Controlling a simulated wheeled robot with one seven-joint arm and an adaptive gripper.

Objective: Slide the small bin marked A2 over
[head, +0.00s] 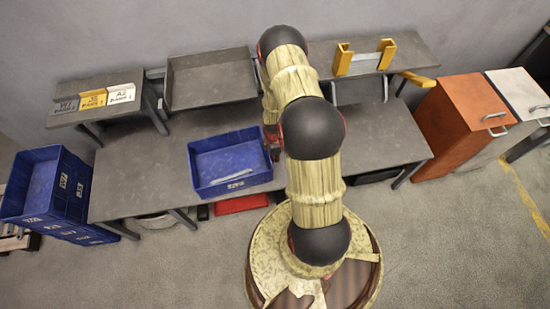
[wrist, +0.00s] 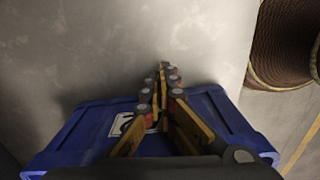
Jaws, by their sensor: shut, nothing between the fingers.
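A blue open bin (head: 228,160) sits on the grey workbench near its front edge. Its front carries a small white label too small to read with certainty. In the wrist view a blue bin (wrist: 75,140) with a white label lies below and around my fingers. My gripper (wrist: 163,75) is shut, with its fingertips together and nothing between them. In the head view my gripper (head: 272,148) is mostly hidden by my arm, at the right side of the bin. I cannot tell whether it touches the bin.
Stacked blue bins (head: 55,185) stand at the left end of the workbench (head: 130,180). A raised shelf holds grey, yellow and white signs (head: 122,94); the white one seems to read A2. A grey tray (head: 210,80) is behind. The bench is clear left of the bin. An orange cabinet (head: 460,130) stands right.

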